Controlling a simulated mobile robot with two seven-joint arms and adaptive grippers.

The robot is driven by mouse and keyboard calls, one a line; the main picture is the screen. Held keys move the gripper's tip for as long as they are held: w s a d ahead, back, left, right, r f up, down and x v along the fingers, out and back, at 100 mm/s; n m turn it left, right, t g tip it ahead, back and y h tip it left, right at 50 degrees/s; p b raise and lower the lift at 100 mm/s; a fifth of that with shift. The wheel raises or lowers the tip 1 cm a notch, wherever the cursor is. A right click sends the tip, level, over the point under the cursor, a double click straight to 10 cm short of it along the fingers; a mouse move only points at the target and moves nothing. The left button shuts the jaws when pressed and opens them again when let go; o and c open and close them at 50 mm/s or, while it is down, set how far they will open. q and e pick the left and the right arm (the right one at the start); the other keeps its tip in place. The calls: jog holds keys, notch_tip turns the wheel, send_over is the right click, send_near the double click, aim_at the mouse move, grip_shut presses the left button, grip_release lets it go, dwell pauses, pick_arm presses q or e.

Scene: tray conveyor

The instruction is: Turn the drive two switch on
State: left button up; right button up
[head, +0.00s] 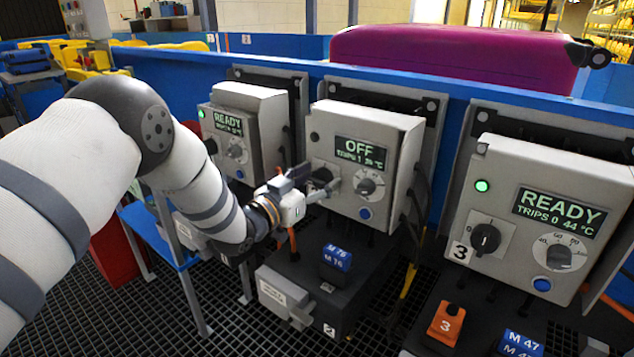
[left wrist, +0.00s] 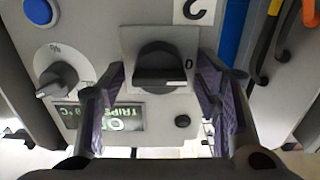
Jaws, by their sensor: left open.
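The drive two box (head: 395,150) is the middle grey one. Its display (head: 360,152) reads OFF, TRIPS 1, and its lamp (head: 315,136) is dark. Its black rotary switch (head: 322,176) is partly hidden by my left gripper (head: 318,187). In the left wrist view, upside down, the switch (left wrist: 155,66) sits on a light plate with a 0 mark at its side. The left gripper's fingers (left wrist: 160,78) are open, one on each side of the knob, with gaps showing between. I cannot tell whether the fingertips reach past the knob's face. My right gripper is not in view.
Beside the switch are a pointer dial (head: 369,184) and a blue button (head: 365,213). A READY box (head: 237,118) stands left and another, drive 3 (head: 545,200), right, both with green lamps. A magenta case (head: 450,58) lies behind. A motor block (head: 315,290) sits below.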

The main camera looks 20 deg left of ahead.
pick_arm(q)
jog(key=c, duration=1.1)
jog(key=shift+c, duration=0.2)
jog(key=shift+m, duration=0.3)
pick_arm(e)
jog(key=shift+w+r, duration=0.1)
pick_arm(q)
jog(key=m+p, duration=0.1)
jog(key=m, duration=0.2)
jog(key=shift+d+r+m, duration=0.1)
jog(key=shift+d+m, duration=0.05)
jog(key=shift+m, duration=0.15)
jog(key=m, duration=0.4)
jog(key=shift+s+m+p, duration=0.1)
jog(key=shift+m+p, duration=0.2)
jog(key=shift+p, duration=0.05)
jog(key=m, duration=0.4)
jog(key=shift+d+f, duration=0.1)
jog(key=shift+f, duration=0.15)
jog(key=shift+m, duration=2.5)
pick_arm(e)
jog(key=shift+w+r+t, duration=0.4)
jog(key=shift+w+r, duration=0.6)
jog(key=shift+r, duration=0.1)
